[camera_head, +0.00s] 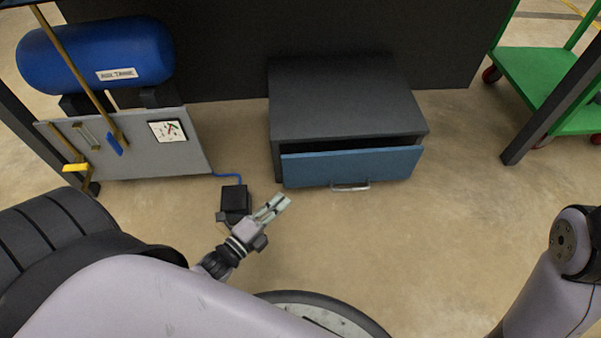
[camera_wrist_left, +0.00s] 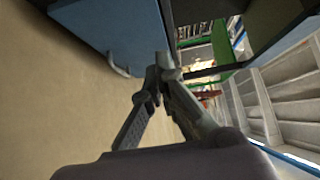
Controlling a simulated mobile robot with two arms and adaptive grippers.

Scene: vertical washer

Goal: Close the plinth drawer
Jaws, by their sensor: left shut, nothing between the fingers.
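The plinth drawer has a blue front (camera_head: 352,167) with a silver bar handle (camera_head: 350,187) low on its face. It stands pulled out a little from the dark grey cabinet (camera_head: 340,100), with a dark gap above the front. My left gripper (camera_head: 284,200) is shut and empty, just in front of the drawer's left lower corner. In the left wrist view, the shut fingers (camera_wrist_left: 162,68) lie beside the blue front (camera_wrist_left: 115,30), and the handle (camera_wrist_left: 118,66) shows to their left. I cannot tell whether the fingertips touch the drawer. My right gripper is not in view.
A blue tank (camera_head: 95,55) stands above a grey panel (camera_head: 130,143) at the left. A small black box (camera_head: 233,198) with a blue hose is beside my left gripper. A green cart (camera_head: 545,80) is at the right. The floor before the drawer is clear.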

